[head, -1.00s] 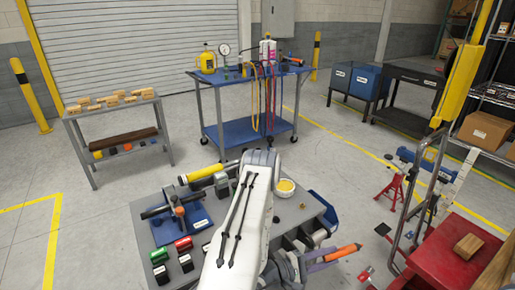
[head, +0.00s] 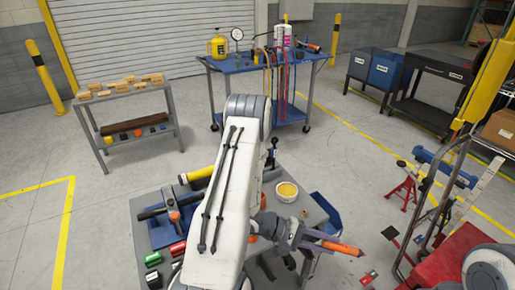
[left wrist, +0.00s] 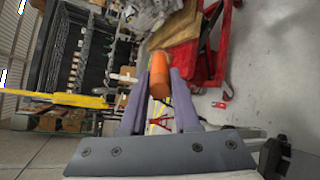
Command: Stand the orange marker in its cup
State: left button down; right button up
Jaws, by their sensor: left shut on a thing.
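The orange marker (head: 343,248) sticks out to the right from my left gripper (head: 322,241), lying nearly level with its tip pointing right. My left gripper is shut on it, to the right of the grey bench's edge. In the left wrist view the marker (left wrist: 159,75) sits between the two purple-grey fingers (left wrist: 157,92). I cannot make out the marker's cup; my left arm covers much of the bench. My right gripper is not in view.
The grey bench (head: 313,212) holds a white bowl of yellow stuff (head: 287,191), a blue bin (head: 326,214), a yellow-ended tool (head: 197,174) and several small coloured blocks. A red cart (head: 445,262) stands to the right.

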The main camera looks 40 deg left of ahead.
pick_arm(q)
jog(key=s+r+m+g+p, duration=0.1)
jog(key=g, duration=0.1)
jog(key=r+m+g+y+p, duration=0.1)
jog(key=m+g, duration=0.1)
jog(key=s+m+g, duration=0.1)
jog(key=m+g, duration=0.1)
jog(key=shift+s+a+r+p, duration=0.15)
jog(key=shift+s+r+p, duration=0.2)
jog(key=shift+r+p, duration=0.05)
jog(key=w+a+r+m+y+p, duration=0.3)
jog(key=a+m+y+p, duration=0.1)
jog(key=a, duration=0.6)
jog(key=w+a+r+m+g+y+p, duration=0.1)
jog(key=w+a+r+m+y+p, duration=0.25)
jog(key=a, duration=0.55)
jog(key=w+a+r+m+y+p, duration=0.2)
jog(key=w+a+m+y+p, duration=0.15)
jog(key=a, duration=0.65)
jog(key=shift+m, duration=0.3)
jog(key=shift+s+d+f+b, duration=0.1)
jog(key=shift+s+f+b, duration=0.05)
jog(key=shift+f+b, duration=0.8)
jog(key=shift+s+f+b, duration=0.1)
jog(key=shift+f+b, duration=0.4)
jog(key=shift+f, duration=0.7)
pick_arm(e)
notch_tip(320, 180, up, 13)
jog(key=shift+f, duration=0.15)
